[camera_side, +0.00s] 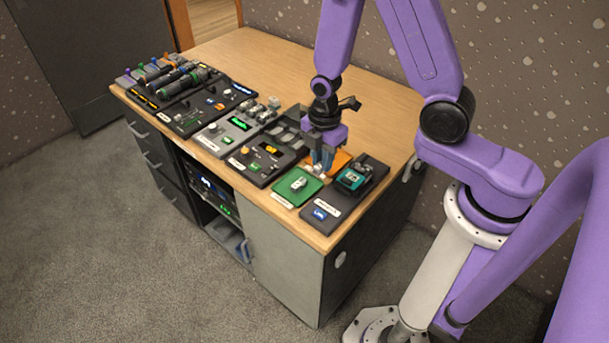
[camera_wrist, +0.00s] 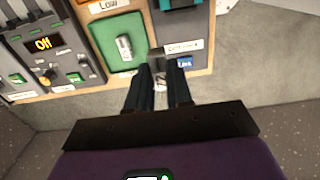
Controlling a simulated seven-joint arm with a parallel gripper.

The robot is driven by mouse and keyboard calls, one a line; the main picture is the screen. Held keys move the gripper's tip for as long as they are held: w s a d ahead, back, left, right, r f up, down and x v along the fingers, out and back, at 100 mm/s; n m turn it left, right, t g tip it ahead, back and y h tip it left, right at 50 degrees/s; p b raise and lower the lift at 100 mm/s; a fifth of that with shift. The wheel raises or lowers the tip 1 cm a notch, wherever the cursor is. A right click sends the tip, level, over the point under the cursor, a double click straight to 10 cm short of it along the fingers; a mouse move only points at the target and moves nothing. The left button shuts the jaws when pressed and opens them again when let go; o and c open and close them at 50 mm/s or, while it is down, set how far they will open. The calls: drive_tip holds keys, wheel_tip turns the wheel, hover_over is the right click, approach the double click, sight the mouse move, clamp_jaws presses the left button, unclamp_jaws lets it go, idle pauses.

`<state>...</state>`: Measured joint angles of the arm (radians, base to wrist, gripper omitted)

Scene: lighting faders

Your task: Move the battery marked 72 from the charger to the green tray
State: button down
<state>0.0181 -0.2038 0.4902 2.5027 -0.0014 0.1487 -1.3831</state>
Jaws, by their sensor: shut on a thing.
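My gripper (camera_side: 319,166) is shut on a small greyish battery (camera_wrist: 157,54), held at the fingertips in the wrist view. The charger (camera_side: 352,180), with a teal part on a dark base, stands right of the green tray. In the side view my gripper is above and behind the green tray.
An orange tray (camera_side: 342,159) lies behind the green one, partly hidden by my gripper. Control panels with faders and knobs (camera_side: 262,160) run along the desk to the left. The back of the desk (camera_side: 270,60) is clear.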

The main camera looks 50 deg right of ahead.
drive_tip(key=w+f, duration=0.1)
drive_tip(key=f, duration=0.1)
drive_tip(key=w+f, duration=0.3)
drive_tip(key=f, duration=0.1)
drive_tip(key=shift+w+a, duration=0.3)
drive_tip(key=shift+w, duration=0.1)
drive_tip(key=shift+w+f, duration=0.1)
drive_tip(key=shift+f, duration=1.45)
drive_tip(key=shift+f, duration=0.15)
drive_tip(key=c, duration=1)
unclamp_jaws()
